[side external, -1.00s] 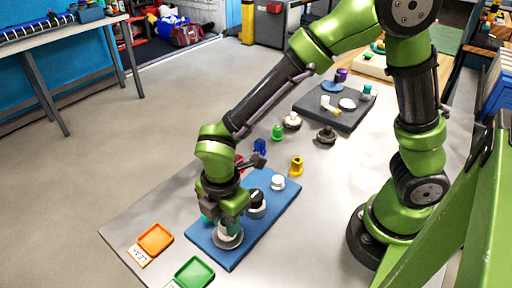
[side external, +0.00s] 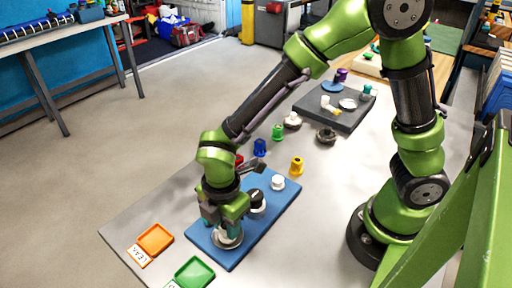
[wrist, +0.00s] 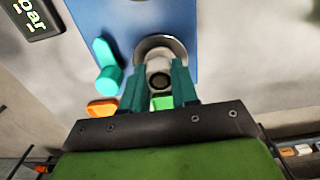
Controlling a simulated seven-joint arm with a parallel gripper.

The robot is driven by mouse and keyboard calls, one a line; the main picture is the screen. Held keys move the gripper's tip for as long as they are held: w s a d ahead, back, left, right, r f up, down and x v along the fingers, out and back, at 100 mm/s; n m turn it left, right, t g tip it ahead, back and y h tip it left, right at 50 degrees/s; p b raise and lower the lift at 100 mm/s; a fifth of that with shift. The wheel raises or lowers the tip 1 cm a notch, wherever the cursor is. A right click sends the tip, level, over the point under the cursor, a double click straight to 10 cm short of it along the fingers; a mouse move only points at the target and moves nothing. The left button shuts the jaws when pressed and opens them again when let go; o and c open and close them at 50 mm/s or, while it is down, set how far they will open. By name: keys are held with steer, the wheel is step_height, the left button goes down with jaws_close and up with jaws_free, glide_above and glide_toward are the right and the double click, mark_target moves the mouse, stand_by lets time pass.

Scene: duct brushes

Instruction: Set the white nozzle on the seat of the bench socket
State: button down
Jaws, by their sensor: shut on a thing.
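My gripper (side external: 229,226) points down at the near end of the blue board (side external: 264,225). In the wrist view its two teal fingers (wrist: 163,88) are closed on the white nozzle (wrist: 159,74), whose pale round end shows between them. The nozzle is right at the bench socket, a grey metal ring (wrist: 163,45) that also shows below the fingers in the side view (side external: 228,241). The fingers hide much of the nozzle. I cannot tell whether it rests fully on the seat.
A teal piece (wrist: 108,66) stands close beside the socket. A black fitting (side external: 257,201) and a white cap (side external: 278,183) stand farther along the board. Orange (side external: 155,239) and green (side external: 194,273) trays lie near the front edge. Yellow (side external: 297,166) and blue (side external: 260,147) pieces stand behind.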

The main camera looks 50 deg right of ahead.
steer(key=c, duration=0.8)
jaws_free()
steer(key=shift+f, duration=0.1)
step_height(320, 180, up, 16)
steer(key=s+d+r+m+t, duration=0.1)
steer(key=d+m+t, duration=0.1)
steer(key=d+m, duration=0.4)
steer(key=s+d+r+m+t+y, duration=0.1)
steer(key=s+d+m+t, duration=0.1)
steer(key=d+m, duration=0.4)
steer(key=s+d+r+m+t+y, duration=0.1)
steer(key=d+r+m+t, duration=0.1)
steer(key=d+m, duration=0.4)
steer(key=shift+s+d+r+m+t, duration=0.1)
steer(key=shift+m+t, duration=0.2)
steer(key=shift+m, duration=0.75)
steer(key=shift+s+d+m+t, duration=0.1)
steer(key=shift+m+t, duration=0.2)
steer(key=shift+m, duration=0.75)
